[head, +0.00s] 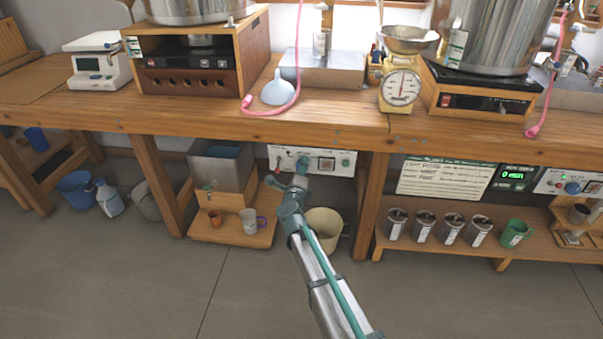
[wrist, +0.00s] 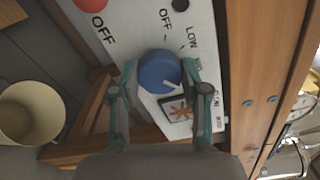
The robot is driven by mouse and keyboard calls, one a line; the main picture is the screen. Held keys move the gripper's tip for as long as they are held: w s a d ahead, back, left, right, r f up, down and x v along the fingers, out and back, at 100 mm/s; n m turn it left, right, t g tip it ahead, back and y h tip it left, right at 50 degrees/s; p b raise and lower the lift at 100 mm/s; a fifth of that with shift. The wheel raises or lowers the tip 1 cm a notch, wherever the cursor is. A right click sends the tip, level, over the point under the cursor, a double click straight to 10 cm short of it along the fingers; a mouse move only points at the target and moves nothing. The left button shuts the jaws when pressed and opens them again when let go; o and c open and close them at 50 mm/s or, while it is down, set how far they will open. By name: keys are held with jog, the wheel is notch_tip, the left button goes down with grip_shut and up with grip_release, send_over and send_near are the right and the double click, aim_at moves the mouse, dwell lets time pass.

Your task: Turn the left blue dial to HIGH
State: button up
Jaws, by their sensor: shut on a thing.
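The left blue dial (wrist: 160,70) is on a white control panel (wrist: 120,22) with OFF and LOW printed above it in the wrist view. A short white pointer mark shows on the dial's lower right side; the labels there are partly hidden and too small to read surely. My gripper (wrist: 159,66) is shut on the dial, one finger on each side. In the head view my gripper (head: 300,168) is at the white panel under the bench and mostly hides the dial.
A red knob (wrist: 92,4) is higher on the panel. A wooden post (head: 370,190) stands right of it. A beige bucket (head: 325,226) stands on the floor below. Another blue dial (head: 572,188) is on a panel at far right. The front floor is clear.

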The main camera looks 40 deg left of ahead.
jog(key=shift+m+b, duration=0.6)
jog(key=shift+m, duration=0.5)
jog(key=o, duration=1.1)
jog(key=shift+o, duration=0.2)
jog(key=v, duration=1.2)
jog(key=shift+w+d+f, duration=0.1)
jog(key=shift+f, duration=0.05)
